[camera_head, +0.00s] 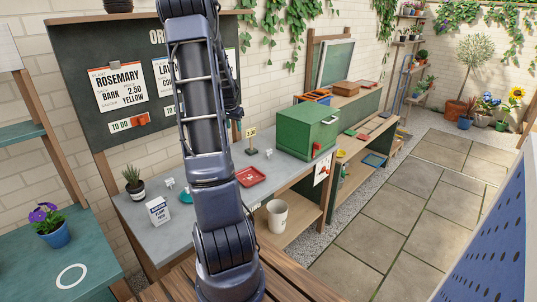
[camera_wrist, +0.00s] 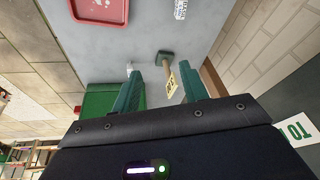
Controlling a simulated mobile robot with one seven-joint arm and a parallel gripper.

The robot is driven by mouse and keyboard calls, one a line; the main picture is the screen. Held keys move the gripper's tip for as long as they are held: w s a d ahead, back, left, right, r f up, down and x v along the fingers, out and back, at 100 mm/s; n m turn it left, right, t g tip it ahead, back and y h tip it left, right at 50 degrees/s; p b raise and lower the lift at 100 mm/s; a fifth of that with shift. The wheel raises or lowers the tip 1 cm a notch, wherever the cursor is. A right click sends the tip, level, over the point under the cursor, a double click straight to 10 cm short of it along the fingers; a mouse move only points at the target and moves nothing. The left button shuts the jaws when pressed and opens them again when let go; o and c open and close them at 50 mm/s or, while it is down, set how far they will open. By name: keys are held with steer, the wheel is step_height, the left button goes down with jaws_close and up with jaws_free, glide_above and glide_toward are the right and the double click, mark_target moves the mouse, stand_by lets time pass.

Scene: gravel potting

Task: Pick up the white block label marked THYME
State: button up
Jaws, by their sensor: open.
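Small white blocks stand on the grey bench. In the wrist view, one white block (camera_wrist: 181,9) with dark lettering is at the top edge, partly cut off. A second white block (camera_wrist: 129,67) shows beside the left finger. In the head view, white blocks stand near the green box (camera_head: 268,153) and at the left of the bench (camera_head: 168,183). I cannot read THYME on any of them. My gripper (camera_wrist: 160,70) is open and empty above the bench, its green fingers apart. In the head view my arm hides it.
A post with a yellow tag (camera_wrist: 172,86) stands between the fingers in the wrist view. A red tray (camera_head: 250,176), a green box (camera_head: 307,131), a potted plant (camera_head: 134,183) and a white carton (camera_head: 158,209) are on the bench. A dark board (camera_head: 75,60) rises behind.

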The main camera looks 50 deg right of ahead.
mark_target(268, 150)
steer(key=s+d+f+m, duration=0.1)
steer(key=d+f, duration=0.4)
steer(key=d, duration=0.1)
steer(key=s+d+f+m+g, duration=0.1)
steer(key=d+f, duration=0.5)
steer(key=s+d+f+m+g+h, duration=0.1)
steer(key=s+d+f, duration=0.1)
steer(key=d+f, duration=0.4)
steer(key=shift+d+f, duration=0.2)
steer(key=shift+d, duration=0.15)
steer(key=shift+x, duration=2.65)
steer(key=shift+a+f, duration=0.1)
steer(key=shift+a, duration=0.1)
jaws_close()
